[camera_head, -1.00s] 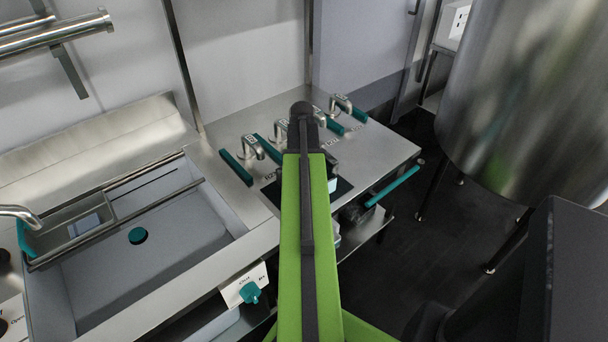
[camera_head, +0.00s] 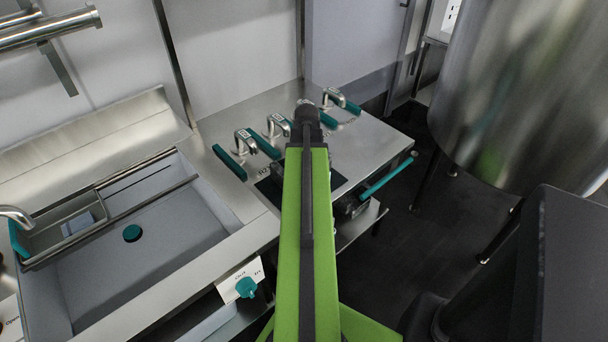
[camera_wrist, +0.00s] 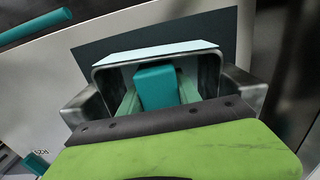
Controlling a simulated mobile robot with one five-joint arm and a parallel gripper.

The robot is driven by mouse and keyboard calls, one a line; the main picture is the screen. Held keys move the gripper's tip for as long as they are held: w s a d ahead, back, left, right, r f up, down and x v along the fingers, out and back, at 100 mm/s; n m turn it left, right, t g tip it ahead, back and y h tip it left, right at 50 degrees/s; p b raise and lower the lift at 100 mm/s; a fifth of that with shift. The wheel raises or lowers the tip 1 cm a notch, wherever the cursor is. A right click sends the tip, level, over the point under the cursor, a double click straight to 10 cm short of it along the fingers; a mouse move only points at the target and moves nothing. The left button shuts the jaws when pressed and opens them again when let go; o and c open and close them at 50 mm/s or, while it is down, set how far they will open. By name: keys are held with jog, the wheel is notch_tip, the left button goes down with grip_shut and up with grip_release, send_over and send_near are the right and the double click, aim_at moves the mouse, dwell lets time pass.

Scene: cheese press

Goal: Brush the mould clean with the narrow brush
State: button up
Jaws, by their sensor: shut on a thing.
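In the wrist view my gripper (camera_wrist: 156,97) is shut on a teal block, seemingly the brush handle (camera_wrist: 156,86). The pale green fingers are on either side of it. The block is at a grey metal box, seemingly the mould (camera_wrist: 247,92), which has a pale strip along its far edge and a lug on each side. I cannot see the bristles or whether they touch the mould. In the head view my green arm hides the gripper, the held brush and most of the mould.
A dark mat (camera_wrist: 228,33) lies under the mould. On the steel counter (camera_head: 375,140) stand several teal pieces with bent metal handles (camera_head: 242,140). A sink (camera_head: 160,270) is at the left, a teal bar (camera_head: 387,176) runs along the front edge, and a large steel vat (camera_head: 520,90) is at the right.

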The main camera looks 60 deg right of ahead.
jog(key=shift+w+d+f, duration=0.1)
jog(key=shift+w+d, duration=0.2)
jog(key=shift+w, duration=0.35)
jog(key=shift+w+d+f, duration=0.1)
jog(key=shift+w+d, duration=0.15)
jog(key=shift+w, duration=0.4)
